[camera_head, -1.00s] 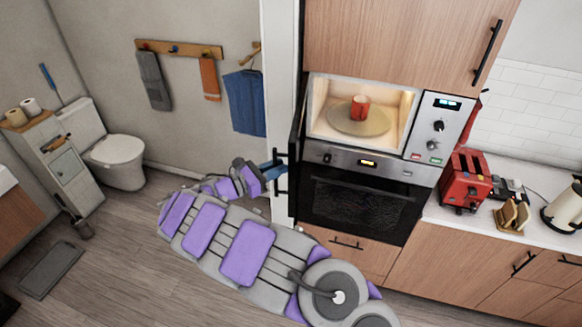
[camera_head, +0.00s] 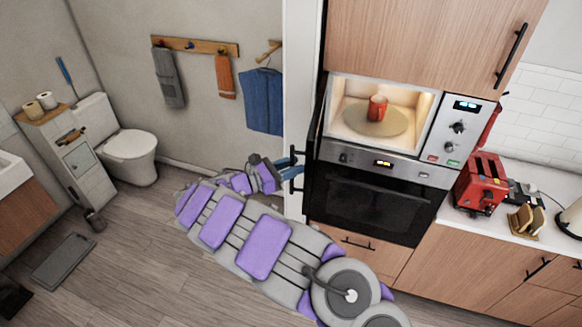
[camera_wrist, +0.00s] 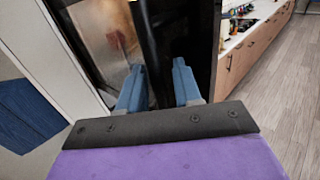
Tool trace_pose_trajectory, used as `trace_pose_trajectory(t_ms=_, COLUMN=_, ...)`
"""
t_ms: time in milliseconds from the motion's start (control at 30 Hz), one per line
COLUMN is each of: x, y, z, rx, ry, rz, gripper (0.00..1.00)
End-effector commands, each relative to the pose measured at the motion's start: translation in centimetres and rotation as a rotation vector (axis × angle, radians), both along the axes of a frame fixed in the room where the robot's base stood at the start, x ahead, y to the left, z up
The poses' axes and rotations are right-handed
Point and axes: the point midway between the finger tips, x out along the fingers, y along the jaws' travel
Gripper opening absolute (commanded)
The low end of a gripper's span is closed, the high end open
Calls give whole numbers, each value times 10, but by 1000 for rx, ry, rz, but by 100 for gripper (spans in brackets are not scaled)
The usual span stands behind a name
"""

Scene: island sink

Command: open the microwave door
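The microwave (camera_head: 430,128) is built into the wood cabinet above the oven, and its lit cavity is open to view. A red mug (camera_head: 377,108) stands on the round turntable (camera_head: 360,126) inside. The microwave door (camera_head: 315,125) is swung out to the left and seen nearly edge-on, with its dark handle (camera_head: 297,178) on the left side. My gripper (camera_head: 289,168) is beside the handle at the door's outer face. In the wrist view its two blue fingers (camera_wrist: 158,88) are apart, with the dark door panel (camera_wrist: 161,35) behind them. Contact with the handle cannot be told.
The black oven (camera_head: 370,205) is below the microwave. A red toaster (camera_head: 480,184) stands on the counter at right. A white wall edge (camera_head: 299,60) is close left of the door.

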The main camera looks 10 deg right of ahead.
Motion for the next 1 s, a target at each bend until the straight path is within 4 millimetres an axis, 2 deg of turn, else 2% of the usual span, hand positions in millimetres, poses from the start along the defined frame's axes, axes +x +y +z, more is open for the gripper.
trace_pose_trajectory(t_ms=133, x=-1, y=-6, z=1, rx=3, ry=-1, rz=-3, gripper=34)
trace_pose_trajectory(t_ms=267, x=-1, y=0, z=0, rx=2, ry=0, rz=-2, gripper=34)
trace_pose_trajectory(t_ms=367, x=-5, y=15, z=-2, rx=-3, ry=1, rz=-2, gripper=34)
trace_pose_trajectory(t_ms=800, x=-34, y=110, z=-5, rx=-1, ry=1, rz=4, gripper=34)
trace_pose_trajectory(t_ms=900, x=-41, y=126, z=-5, rx=-1, ry=2, rz=1, gripper=34)
trace_pose_trajectory(t_ms=1000, x=-44, y=131, z=-2, rx=0, ry=1, rz=-1, gripper=34)
